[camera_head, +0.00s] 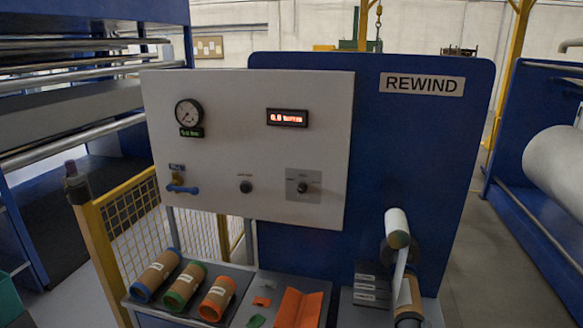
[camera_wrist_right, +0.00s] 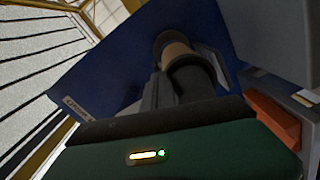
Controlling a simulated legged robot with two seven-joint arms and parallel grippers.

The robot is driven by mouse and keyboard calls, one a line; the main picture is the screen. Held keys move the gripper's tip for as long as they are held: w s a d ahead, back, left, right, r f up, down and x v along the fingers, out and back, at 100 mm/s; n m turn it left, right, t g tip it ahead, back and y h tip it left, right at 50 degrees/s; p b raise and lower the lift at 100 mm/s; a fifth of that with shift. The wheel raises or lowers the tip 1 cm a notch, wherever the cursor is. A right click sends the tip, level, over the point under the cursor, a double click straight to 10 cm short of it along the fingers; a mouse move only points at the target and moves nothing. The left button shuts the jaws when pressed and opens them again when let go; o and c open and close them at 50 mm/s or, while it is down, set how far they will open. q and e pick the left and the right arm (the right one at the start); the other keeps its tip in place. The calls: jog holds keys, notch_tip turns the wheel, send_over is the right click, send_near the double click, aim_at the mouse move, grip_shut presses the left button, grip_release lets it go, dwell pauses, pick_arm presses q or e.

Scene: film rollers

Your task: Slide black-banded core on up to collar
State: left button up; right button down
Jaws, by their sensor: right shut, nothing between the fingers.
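My left gripper is not in view.
Blue-, green- and orange-ended cores (camera_head: 157,272) (camera_head: 185,285) (camera_head: 217,297) lie on the bench at left. An orange tray (camera_head: 297,308) is beside them. The blue REWIND panel (camera_head: 420,140) stands behind.

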jog(key=shift+w+a+r, duration=0.1)
jog(key=shift+w+r, duration=0.1)
jog(key=shift+r, duration=0.15)
pick_arm(q)
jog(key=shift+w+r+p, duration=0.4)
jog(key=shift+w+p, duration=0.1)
jog(key=shift+p, duration=0.1)
pick_arm(e)
jog(key=v, duration=0.7)
jog(key=shift+s+d, duration=0.2)
jog(key=shift+d, duration=0.15)
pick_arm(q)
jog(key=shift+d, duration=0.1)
pick_arm(e)
jog(key=shift+f, duration=0.1)
jog(key=shift+d, duration=0.15)
